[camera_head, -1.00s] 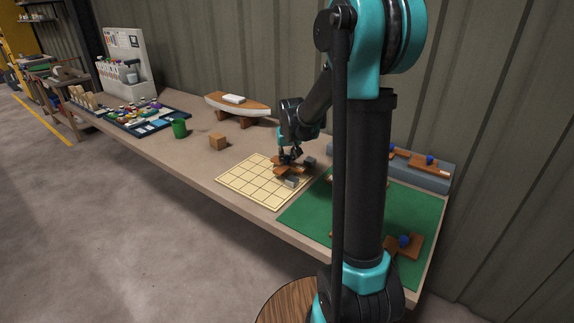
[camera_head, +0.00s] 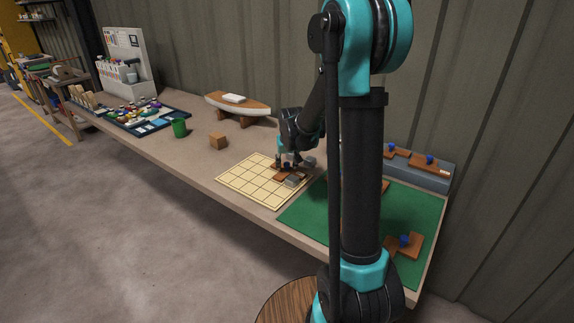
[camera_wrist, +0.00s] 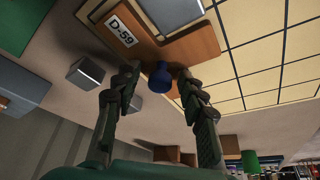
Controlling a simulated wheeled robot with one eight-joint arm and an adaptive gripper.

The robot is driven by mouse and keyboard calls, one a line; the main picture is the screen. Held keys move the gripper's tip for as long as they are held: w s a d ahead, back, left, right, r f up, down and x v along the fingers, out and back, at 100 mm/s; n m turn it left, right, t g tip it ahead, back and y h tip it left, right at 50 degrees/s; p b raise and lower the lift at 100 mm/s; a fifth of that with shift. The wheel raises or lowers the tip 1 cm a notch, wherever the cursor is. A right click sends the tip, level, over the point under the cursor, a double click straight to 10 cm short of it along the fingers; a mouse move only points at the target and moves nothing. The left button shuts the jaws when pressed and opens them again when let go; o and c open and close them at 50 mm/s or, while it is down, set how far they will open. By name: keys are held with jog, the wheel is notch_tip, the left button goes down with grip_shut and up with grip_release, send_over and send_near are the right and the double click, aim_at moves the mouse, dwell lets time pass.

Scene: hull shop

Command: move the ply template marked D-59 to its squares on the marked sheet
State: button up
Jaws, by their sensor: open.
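The brown ply template marked D-59 (camera_wrist: 178,45) lies at the marked sheet (camera_wrist: 265,60), over part of its squares, in the wrist view. Its white label faces the camera and a blue knob (camera_wrist: 160,78) stands up from it. My gripper (camera_wrist: 159,70) is open, with one finger on each side of the knob and gaps showing. In the head view my gripper (camera_head: 288,164) is low over the far right part of the cream gridded sheet (camera_head: 248,186). The template there is mostly hidden under it. The wrist view does not settle whether the template lies fully flat.
Grey blocks stand close by, one (camera_head: 293,180) at the sheet's right and one (camera_head: 309,162) behind. A green mat (camera_head: 300,215) holds other brown templates at right; a grey rack (camera_head: 440,180) holds more. A wooden cube (camera_head: 218,141) and green cup (camera_head: 180,128) stand left.

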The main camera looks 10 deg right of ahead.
jog(key=v, duration=1.2)
jog(key=shift+s+r, duration=0.1)
jog(key=shift+s, duration=0.05)
dwell(0.3)
